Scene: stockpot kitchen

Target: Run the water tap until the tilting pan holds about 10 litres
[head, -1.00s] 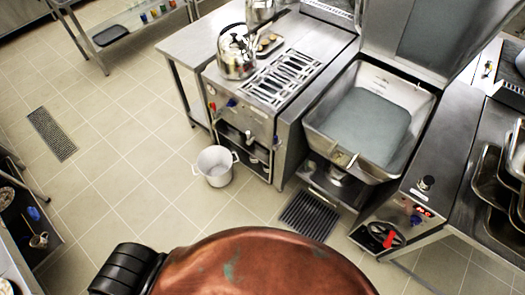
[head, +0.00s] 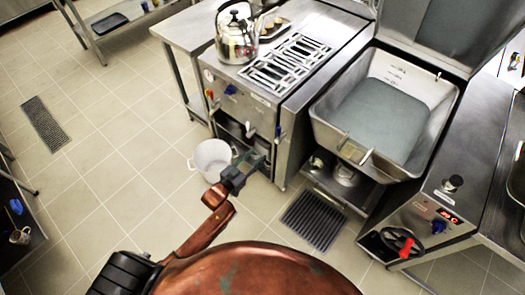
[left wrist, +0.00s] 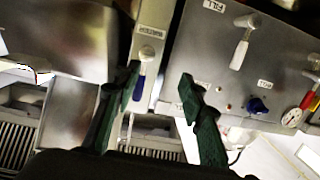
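The tilting pan (head: 446,100) stands at the right in the head view, lid raised. Its inside shows a flat grey-blue surface; I cannot tell whether this is water or bare floor. The water tap is a white knob with a blue lever (left wrist: 140,85) under a WATER label in the left wrist view; it also shows as a small blue lever (head: 279,132) in the head view. My left gripper (head: 258,164) is open in front of the cooker's front. In the left wrist view its green fingers (left wrist: 160,88) are apart, the left one close to the blue lever. My right gripper is out of view.
A white lever labelled FILL (left wrist: 240,50) and a blue knob (left wrist: 258,105) sit close by. A white pot (head: 210,160) stands on the floor behind my left gripper. A kettle (head: 237,40) stands on the cooker. A red-handled wheel (head: 404,246) is below the pan's control panel.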

